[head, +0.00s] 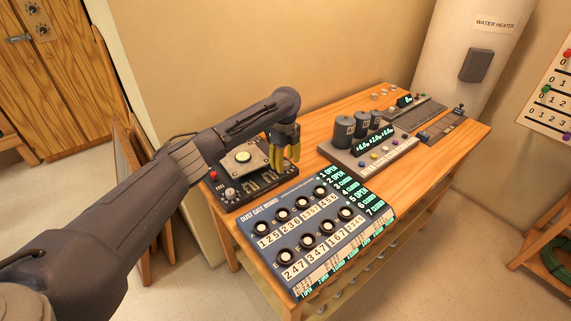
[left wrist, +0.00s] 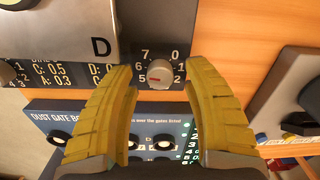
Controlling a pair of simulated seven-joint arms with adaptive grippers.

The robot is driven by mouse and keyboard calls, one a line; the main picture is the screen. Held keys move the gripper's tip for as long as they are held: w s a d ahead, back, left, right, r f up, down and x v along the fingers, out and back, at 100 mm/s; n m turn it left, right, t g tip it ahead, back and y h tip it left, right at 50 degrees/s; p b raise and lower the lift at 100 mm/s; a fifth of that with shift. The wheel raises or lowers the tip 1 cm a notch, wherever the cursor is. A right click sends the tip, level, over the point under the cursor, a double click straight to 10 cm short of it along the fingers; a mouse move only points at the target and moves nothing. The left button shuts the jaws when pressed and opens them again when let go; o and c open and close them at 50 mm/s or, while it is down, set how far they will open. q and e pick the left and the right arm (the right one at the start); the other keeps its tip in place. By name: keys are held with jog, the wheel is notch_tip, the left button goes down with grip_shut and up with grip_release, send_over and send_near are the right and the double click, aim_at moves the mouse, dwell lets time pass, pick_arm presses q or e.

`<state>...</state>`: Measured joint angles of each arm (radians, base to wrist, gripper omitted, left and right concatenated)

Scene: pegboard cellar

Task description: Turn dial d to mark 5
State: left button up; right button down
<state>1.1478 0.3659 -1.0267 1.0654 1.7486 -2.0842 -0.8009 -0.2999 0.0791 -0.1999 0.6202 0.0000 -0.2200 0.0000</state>
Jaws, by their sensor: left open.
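In the head view my left gripper (head: 285,152) is at the right end of the black panel (head: 232,193) and hides the dial.
A blue dust gate board (head: 265,222) with several knobs lies in front of the panel. A grey box with dark cylinders (head: 344,131) stands to the right, with further devices behind it. A raised plate with a round button (head: 243,156) sits left of my gripper.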

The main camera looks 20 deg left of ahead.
pick_arm(q)
jog(key=shift+f, duration=0.55)
jog(key=shift+c, duration=0.3)
grip_shut()
